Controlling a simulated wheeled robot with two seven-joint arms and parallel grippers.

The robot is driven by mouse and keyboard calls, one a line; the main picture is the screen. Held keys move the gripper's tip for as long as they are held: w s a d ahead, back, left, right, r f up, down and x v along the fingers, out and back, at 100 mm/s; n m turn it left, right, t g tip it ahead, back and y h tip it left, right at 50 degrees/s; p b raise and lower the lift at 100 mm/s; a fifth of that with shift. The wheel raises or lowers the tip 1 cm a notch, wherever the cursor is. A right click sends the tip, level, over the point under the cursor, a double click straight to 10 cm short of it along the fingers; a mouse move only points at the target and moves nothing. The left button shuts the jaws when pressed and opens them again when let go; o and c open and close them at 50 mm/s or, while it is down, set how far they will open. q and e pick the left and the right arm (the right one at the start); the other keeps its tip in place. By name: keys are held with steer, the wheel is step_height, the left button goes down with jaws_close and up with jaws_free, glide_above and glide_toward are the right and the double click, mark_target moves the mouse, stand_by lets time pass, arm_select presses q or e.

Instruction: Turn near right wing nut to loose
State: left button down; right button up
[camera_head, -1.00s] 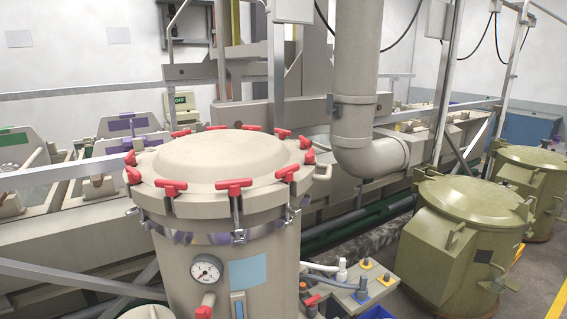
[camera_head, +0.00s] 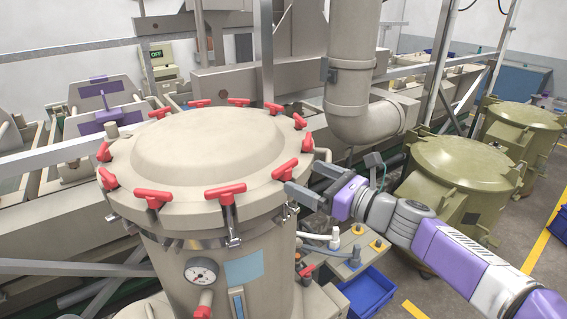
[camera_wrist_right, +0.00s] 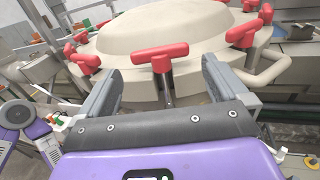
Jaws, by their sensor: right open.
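The near right wing nut (camera_head: 285,170) is a red T-shaped handle on a metal stem at the right rim of the beige barrel lid (camera_head: 205,155). My right gripper (camera_head: 308,181) comes in from the right, close to this nut. In the right wrist view, the red T-handle (camera_wrist_right: 160,56) stands between and beyond the two grey fingers of the open gripper (camera_wrist_right: 160,82), its bar roughly crosswise. Clear gaps show on both sides of its stem, and I see no contact. My left gripper is not in view.
Neighbouring red wing nuts (camera_head: 225,194) ring the lid on both sides. A pressure gauge (camera_head: 201,271) sits on the barrel front. Olive barrels (camera_head: 460,165) stand at the right, behind my right arm. A thick vertical pipe (camera_head: 352,60) rises behind the lid.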

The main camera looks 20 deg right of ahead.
mark_target(293, 167)
steer(key=x, duration=0.7)
steer(key=shift+a+f+b, duration=0.1)
steer(key=shift+f+b, duration=0.05)
steer(key=shift+b, duration=0.25)
steer(key=shift+c, duration=0.2)
steer(key=c, duration=0.6)
steer(key=shift+w+n+g+y+p, duration=0.1)
steer(key=shift+n+g+y+p, duration=0.8)
steer(key=shift+y+p, duration=0.25)
steer(key=shift+c, duration=0.2)
steer(key=n+g+y+p, duration=0.2)
steer(key=n+g+p, duration=0.1)
steer(key=g+p, duration=0.1)
steer(key=n+g+y+p, duration=0.2)
steer(key=n+g+p, duration=0.1)
steer(key=g, duration=0.1)
steer(key=shift+y+p, duration=0.35)
steer(key=shift+p, duration=0.05)
steer(key=n+g+p, duration=0.1)
steer(key=n+g, duration=0.1)
steer(key=g, duration=0.1)
steer(key=shift+y, duration=0.3)
steer(key=shift+n+g, duration=1.6)
steer(key=shift+g, duration=1)
steer(key=shift+n+g, duration=0.3)
steer(key=shift+g, duration=0.1)
